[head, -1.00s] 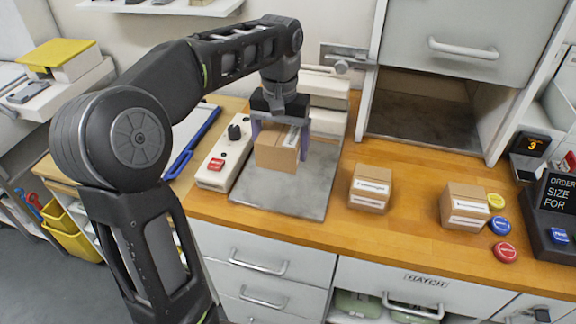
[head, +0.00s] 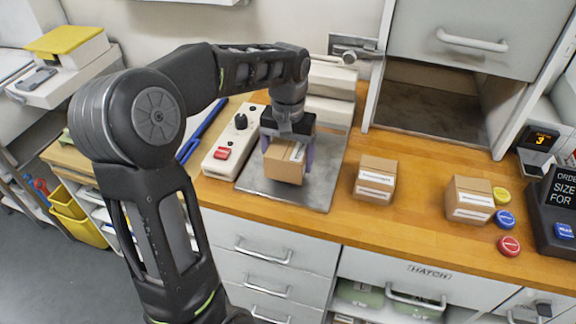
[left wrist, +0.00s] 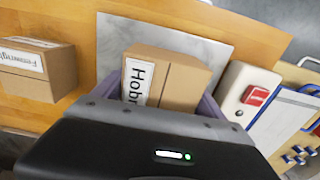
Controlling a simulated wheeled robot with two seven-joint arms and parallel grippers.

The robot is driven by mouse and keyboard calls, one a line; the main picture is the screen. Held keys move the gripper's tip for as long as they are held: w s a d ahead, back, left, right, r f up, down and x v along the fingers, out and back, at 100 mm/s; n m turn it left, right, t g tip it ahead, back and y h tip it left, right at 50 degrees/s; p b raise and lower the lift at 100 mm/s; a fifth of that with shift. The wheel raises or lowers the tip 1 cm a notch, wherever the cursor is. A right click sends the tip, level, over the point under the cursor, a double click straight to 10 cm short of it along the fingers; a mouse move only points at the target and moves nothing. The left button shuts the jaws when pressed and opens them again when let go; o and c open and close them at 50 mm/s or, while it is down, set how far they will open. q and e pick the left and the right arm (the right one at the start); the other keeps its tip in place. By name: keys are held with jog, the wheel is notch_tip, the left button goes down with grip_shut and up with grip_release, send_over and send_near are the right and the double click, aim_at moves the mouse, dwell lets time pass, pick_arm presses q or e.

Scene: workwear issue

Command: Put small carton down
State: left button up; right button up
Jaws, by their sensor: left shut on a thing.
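The small carton (head: 284,163) is a brown box with a white label, between the fingers of my left gripper (head: 288,152). The gripper comes down from above and is shut on it, over the grey metal plate (head: 320,185). In the left wrist view the carton (left wrist: 182,80) shows its label, partly read as "Hobr", and sits between the purple fingers of the gripper (left wrist: 160,105). The plate (left wrist: 170,38) shows behind it. I cannot tell whether the carton's underside touches the plate. My right gripper is not in view.
Two more labelled cartons stand to the right on the wooden counter, one nearer (head: 375,181) and one farther (head: 467,200). A white control box (head: 232,140) with a red button stands left of the plate. Yellow, blue and red round buttons (head: 505,220) lie at the right.

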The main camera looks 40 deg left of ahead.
aim_at(288, 147)
pick_arm(q)
jog(key=shift+f, duration=1.5)
jog(key=shift+f, duration=0.15)
jog(key=o, duration=1.5)
jog(key=shift+o, duration=0.2)
notch_tip(288, 147, up, 12)
jog(key=shift+r+p, duration=0.15)
jog(key=shift+p, duration=0.35)
